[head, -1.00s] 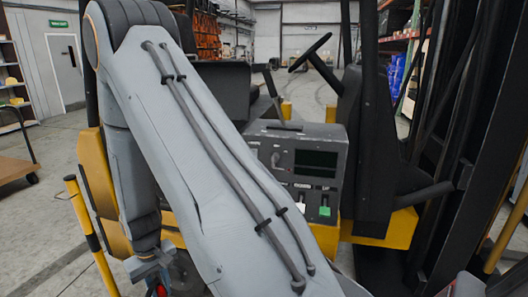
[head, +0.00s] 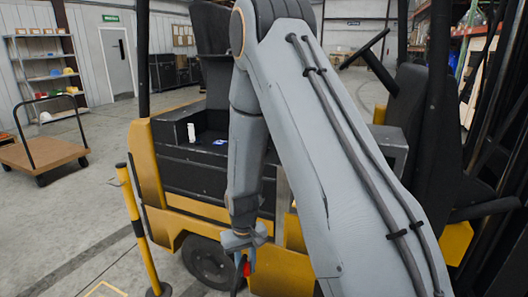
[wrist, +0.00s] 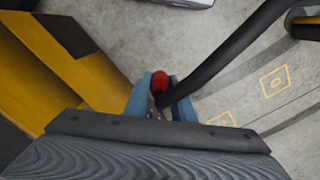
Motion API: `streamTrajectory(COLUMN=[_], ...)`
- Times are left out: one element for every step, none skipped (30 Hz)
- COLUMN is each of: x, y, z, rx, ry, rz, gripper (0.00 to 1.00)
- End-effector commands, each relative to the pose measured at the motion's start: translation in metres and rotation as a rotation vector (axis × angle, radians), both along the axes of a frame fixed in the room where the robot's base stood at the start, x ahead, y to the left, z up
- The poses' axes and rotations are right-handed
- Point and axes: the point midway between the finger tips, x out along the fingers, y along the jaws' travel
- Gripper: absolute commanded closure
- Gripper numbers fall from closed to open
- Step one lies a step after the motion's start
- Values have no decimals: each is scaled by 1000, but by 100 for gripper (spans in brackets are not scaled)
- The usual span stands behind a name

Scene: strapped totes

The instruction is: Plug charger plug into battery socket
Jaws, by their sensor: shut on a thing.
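My gripper (head: 244,247) hangs low in front of the yellow and black forklift (head: 165,160), near its wheel. It is shut on a red plug (head: 246,268) with a dark cable. In the wrist view the red plug (wrist: 160,81) sits between my blue-grey fingers, and a thick black cable (wrist: 225,55) runs from it to the upper right. The plug is apart from the forklift as far as I can see. I cannot make out the battery socket in either view; my arm covers part of the forklift's side.
A yellow-black post (head: 133,225) stands left of my gripper. A grey box (head: 393,150) on the forklift is mostly behind my arm. A flat cart (head: 42,152) and shelves (head: 45,75) stand at the left. A white cylinder (head: 191,132) stands on the forklift.

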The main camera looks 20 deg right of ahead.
Motion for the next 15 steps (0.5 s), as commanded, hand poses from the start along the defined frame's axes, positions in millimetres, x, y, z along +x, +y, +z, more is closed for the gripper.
streamTrajectory(x=[0, 0, -1, -2, -3, -4, -6, -7, -10, -12, -15, -18, -21, -24, -27], y=[0, 0, 0, 0, 0, 0, 0, 0, 0, 0, 0, 0, 0, 0, 0], z=[0, -1, -4, -8, -13, -21, -29, -38, -51, -61, -71, -84, -93, -102, -113], rx=[0, 0, 0, 0, 0, 0, 0, 0, 0, 0, 0, 0, 0, 0, 0], ry=[0, 0, 1, 3, 5, 5, 7, 7, 8, 8, 9, 8, 8, 8, 7], rz=[0, 0, 0, 0, 0, 0, 0, 0, 0, 0, 0, 0, 0, 0, 0], gripper=[100, 100, 100, 100, 100, 100, 100, 100, 100, 100, 100, 100, 100, 100, 100])
